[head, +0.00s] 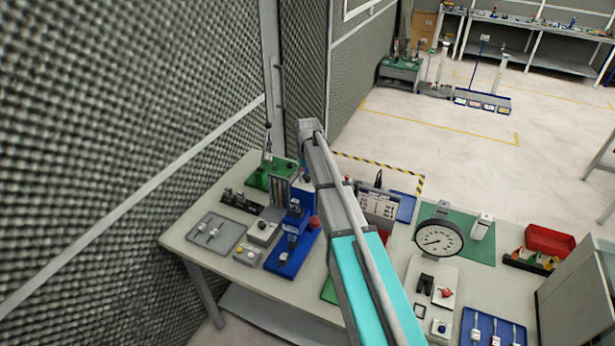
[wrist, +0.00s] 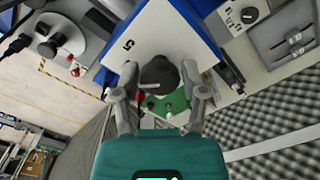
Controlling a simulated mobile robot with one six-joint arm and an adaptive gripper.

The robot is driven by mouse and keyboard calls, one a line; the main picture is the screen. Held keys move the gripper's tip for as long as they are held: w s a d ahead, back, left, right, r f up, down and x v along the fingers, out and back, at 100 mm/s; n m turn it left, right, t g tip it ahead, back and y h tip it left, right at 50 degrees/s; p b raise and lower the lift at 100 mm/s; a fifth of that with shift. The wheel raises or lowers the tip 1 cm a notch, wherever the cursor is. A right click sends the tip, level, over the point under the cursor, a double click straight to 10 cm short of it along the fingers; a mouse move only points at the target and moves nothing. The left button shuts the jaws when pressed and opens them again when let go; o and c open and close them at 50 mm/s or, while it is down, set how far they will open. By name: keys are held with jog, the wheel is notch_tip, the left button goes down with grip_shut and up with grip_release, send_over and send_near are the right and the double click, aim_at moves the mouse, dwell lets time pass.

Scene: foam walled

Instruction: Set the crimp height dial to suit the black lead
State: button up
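In the wrist view a black rounded knob (wrist: 158,74) stands in front of a white plate with blue edges (wrist: 165,28), marked with a 5. My gripper (wrist: 160,70) has its two fingers spread, one on each side of the knob. I cannot tell whether either finger touches it. A small pale box with a round black dial (wrist: 249,15) lies to the right; its setting is too small to read. A grey tray (wrist: 268,54) beside it holds two thin leads; their colours are unclear. In the head view a blue press (head: 290,260) stands left of my arm, which hides my gripper.
In the head view the grey tray (head: 196,240) lies at the bench's left end. A round gauge (head: 438,239) and a blue tray (head: 467,331) with several items stand right of my arm. A foam wall (head: 120,120) borders the bench on the left.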

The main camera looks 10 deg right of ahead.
jog(key=shift+o, duration=1)
jog(key=shift+m, duration=0.4)
